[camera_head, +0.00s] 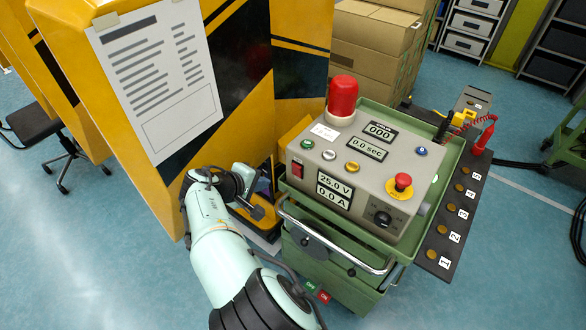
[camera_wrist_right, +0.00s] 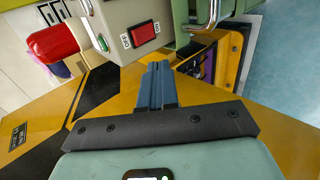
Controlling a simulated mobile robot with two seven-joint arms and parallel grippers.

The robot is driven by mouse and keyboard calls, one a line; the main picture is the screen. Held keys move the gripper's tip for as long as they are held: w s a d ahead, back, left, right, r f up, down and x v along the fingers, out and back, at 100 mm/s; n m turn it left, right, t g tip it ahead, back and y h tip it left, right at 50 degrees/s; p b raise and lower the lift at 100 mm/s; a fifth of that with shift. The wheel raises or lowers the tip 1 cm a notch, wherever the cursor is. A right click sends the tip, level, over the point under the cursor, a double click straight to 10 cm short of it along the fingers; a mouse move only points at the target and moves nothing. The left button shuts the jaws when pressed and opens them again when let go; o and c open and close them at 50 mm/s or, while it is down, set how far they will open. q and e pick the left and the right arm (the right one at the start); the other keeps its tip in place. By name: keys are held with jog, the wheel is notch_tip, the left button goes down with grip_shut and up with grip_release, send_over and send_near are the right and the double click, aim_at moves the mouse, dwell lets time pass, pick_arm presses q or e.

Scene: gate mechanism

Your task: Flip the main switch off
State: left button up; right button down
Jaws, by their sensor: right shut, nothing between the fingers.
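The grey control box (camera_head: 365,165) stands on a green cart. The displays read 25.0 V and 0.0 A. My left gripper is not in view.
A metal handle rail (camera_head: 335,250) runs along the cart's front. A red beacon (camera_head: 342,95) and a red emergency button (camera_head: 402,182) stand up from the box. The yellow and black cabinet (camera_head: 150,90) is close to my arm on the left.

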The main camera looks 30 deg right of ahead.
jog(key=shift+a+r, duration=0.1)
send_near(295, 171)
jog(key=a+f+x, duration=0.1)
jog(key=x, duration=0.4)
jog(key=shift+w+d+r+b, duration=0.15)
jog(key=shift+d+r+b, duration=0.2)
jog(key=shift+d, duration=0.35)
